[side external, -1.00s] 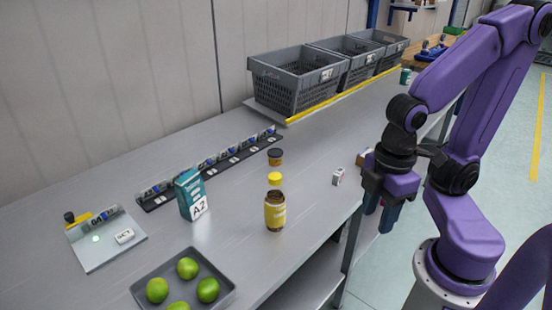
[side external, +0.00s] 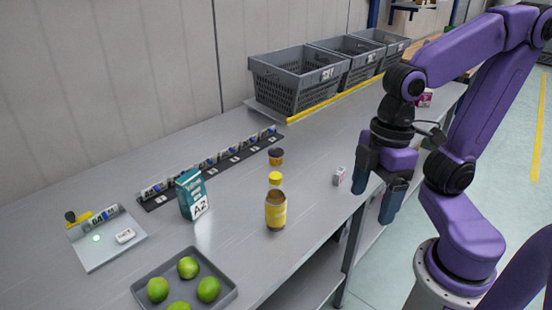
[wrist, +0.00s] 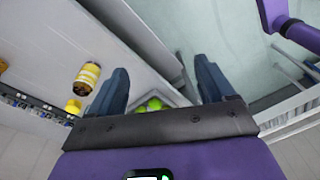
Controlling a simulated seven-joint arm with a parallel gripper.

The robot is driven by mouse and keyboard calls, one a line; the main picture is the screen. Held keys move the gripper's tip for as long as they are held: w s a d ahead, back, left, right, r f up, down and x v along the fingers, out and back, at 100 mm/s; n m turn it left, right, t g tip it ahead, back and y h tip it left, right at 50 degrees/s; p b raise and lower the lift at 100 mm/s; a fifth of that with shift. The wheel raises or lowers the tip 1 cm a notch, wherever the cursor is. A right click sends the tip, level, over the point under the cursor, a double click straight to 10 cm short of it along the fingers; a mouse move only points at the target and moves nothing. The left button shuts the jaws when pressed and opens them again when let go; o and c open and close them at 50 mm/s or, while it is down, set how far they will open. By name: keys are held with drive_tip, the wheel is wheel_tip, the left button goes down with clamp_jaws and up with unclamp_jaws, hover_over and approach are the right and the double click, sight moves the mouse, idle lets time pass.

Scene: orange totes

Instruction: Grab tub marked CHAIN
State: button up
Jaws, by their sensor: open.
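My gripper (side external: 373,207) is open and empty, pointing down at the bench's front edge. In the wrist view its fingers (wrist: 162,68) stand apart with floor, bench edge and a few limes seen between and beyond them. I cannot read CHAIN on anything. A small tub with a dark lid and orange body (side external: 276,157) stands mid-bench. An amber jar with a yellow label (side external: 275,211) stands nearer the front; it also shows left of the fingers in the wrist view (wrist: 88,76). A yellow-topped item (side external: 275,179) stands just behind the jar.
Grey crates (side external: 290,100) line the back behind a yellow strip. A teal A2 carton (side external: 192,195), a grey lime tray (side external: 228,299), a small white box (side external: 339,176) and a scale (side external: 95,255) sit on the bench (side external: 320,215). A pink item (side external: 424,98) is far right.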

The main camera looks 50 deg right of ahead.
drive_tip(key=w+a+m+t+y, duration=0.2)
drive_tip(key=w+a+m, duration=0.15)
drive_tip(key=w, duration=0.45)
drive_tip(key=w+a+m+t+y, duration=0.25)
drive_tip(key=w+a, duration=0.25)
drive_tip(key=w, duration=0.3)
drive_tip(key=m+t+h, duration=0.6)
drive_tip(key=m+h, duration=0.7)
hover_over(276, 152)
drive_tip(key=s+a, duration=0.9)
drive_tip(key=s, duration=0.4)
wheel_tip(276, 152, down, 13)
drive_tip(key=x, duration=1.8)
drive_tip(key=shift+r, duration=0.1)
drive_tip(key=c, duration=1)
